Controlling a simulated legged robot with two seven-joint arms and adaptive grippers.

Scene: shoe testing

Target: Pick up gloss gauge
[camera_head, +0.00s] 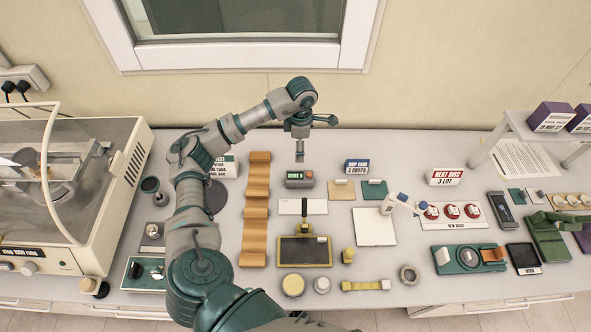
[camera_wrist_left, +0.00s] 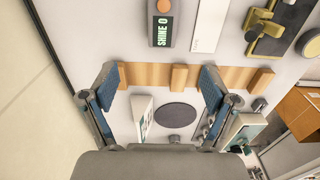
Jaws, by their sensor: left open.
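The gloss gauge (camera_head: 299,179) is a small dark grey box with a green-lit display and an orange-red button. It lies flat on the bench. It also shows at the top of the left wrist view (camera_wrist_left: 161,28), its display reading "SHINE 0". My left gripper (camera_head: 299,156) points down above the bench, close to the gauge's far side in the head view. In the left wrist view its fingers (camera_wrist_left: 158,82) are spread wide and empty. The gauge is beyond the fingertips, not between them. My right gripper is not in view.
A stepped wooden strip (camera_head: 256,210) stands left of the gauge. A white strip (camera_head: 303,207) and a framed dark tray (camera_head: 293,250) lie in front of it. Tan and green squares (camera_head: 342,190) lie to the right, with a blue-lettered sign (camera_head: 357,166) behind. A machine (camera_head: 70,190) fills the left end.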

